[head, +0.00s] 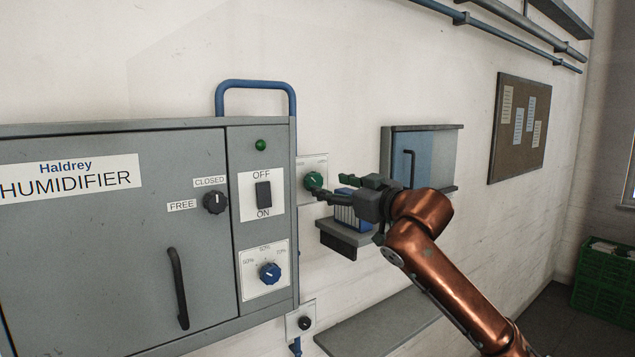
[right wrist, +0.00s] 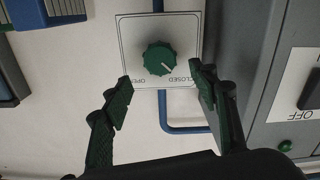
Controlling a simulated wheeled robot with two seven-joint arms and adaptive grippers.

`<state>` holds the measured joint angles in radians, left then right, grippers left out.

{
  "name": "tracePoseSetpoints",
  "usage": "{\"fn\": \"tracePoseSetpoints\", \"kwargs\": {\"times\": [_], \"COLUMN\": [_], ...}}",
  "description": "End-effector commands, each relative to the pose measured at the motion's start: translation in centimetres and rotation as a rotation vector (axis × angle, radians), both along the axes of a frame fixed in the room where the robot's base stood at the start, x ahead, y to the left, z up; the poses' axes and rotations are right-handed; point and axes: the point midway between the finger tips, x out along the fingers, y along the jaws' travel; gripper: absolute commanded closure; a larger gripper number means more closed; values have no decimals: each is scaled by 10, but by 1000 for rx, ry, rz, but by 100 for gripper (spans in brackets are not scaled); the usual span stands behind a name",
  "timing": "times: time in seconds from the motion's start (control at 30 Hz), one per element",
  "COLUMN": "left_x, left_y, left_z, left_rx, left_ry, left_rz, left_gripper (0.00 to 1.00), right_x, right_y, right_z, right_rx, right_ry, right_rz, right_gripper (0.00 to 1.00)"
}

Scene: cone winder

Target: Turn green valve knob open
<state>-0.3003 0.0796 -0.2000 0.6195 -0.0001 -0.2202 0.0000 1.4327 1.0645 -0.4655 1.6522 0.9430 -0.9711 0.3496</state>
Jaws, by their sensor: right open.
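The green valve knob (head: 313,181) sits on a white plate on the wall, just right of the grey humidifier cabinet. In the right wrist view the knob (right wrist: 160,58) is round and ridged, and its white pointer mark points towards the CLOSED label. My left gripper is not in view.
The humidifier cabinet (head: 110,240) has a black knob (head: 215,201), an ON/OFF switch (head: 264,195) and a blue dial (head: 269,273). A small shelf (head: 338,240) with blue items lies below my right gripper. A blue pipe (right wrist: 184,129) runs beside the plate.

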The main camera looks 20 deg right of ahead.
Motion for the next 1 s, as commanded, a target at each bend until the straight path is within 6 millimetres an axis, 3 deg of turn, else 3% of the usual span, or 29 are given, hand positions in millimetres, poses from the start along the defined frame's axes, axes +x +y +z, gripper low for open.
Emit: {"fn": "tracePoseSetpoints", "kwargs": {"times": [0.2,0.4,0.77,1.0], "left_x": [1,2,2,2], "left_y": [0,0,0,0], "left_z": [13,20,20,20], "left_rx": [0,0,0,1], "left_ry": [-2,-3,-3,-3], "left_rz": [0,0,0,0], "left_gripper": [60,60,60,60], "right_x": [34,55,61,61], "right_y": [13,21,23,23], "right_z": [2,1,-1,-1], "right_rx": [0,0,-1,-1], "right_ry": [1,0,0,0], "right_rz": [1,1,1,1], "right_gripper": [46,46,46,62]}}
